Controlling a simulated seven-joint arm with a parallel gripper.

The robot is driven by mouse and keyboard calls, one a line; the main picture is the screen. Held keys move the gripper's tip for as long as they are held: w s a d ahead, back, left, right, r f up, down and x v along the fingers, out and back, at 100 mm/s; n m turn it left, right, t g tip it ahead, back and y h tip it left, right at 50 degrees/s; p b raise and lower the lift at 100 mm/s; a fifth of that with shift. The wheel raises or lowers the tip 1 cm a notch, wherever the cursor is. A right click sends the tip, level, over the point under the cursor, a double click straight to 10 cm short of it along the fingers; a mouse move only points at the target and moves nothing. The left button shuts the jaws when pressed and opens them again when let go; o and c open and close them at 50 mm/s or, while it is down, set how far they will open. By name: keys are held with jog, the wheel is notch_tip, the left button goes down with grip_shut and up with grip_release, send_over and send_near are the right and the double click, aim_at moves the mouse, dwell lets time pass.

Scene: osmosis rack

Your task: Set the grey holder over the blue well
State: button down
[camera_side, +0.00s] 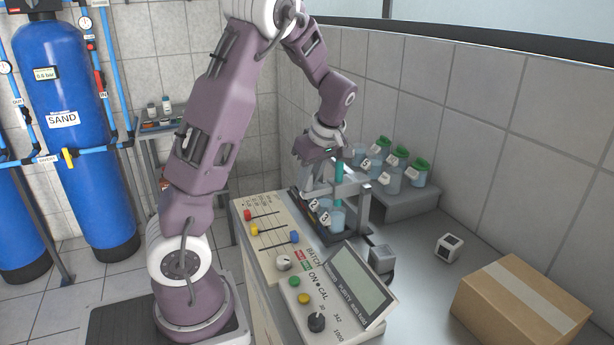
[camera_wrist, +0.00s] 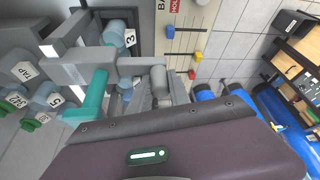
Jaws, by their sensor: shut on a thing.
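My gripper (camera_side: 318,150) is low over the dark rack beside the control panel, pointing down. It is shut on the grey holder (camera_side: 352,187), a bracket of bars with a teal rod (camera_side: 339,172) upright at one end. In the wrist view the holder's grey bars (camera_wrist: 112,72) and teal rod (camera_wrist: 92,97) extend left of the hand. Below the holder, pale-blue jars (camera_side: 337,217) with number labels stand in the rack; one labelled 3 also shows in the wrist view (camera_wrist: 115,35). Which of them is the blue well I cannot tell. The fingertips are largely hidden.
The control panel (camera_side: 290,262) with sliders, buttons and a screen (camera_side: 357,284) stands in front. Several green-lidded jars (camera_side: 398,158) stand on a grey step behind right.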

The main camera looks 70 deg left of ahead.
jog(key=shift+d, duration=0.25)
jog(key=c, duration=1.2)
grip_release()
jog(key=v, duration=0.7)
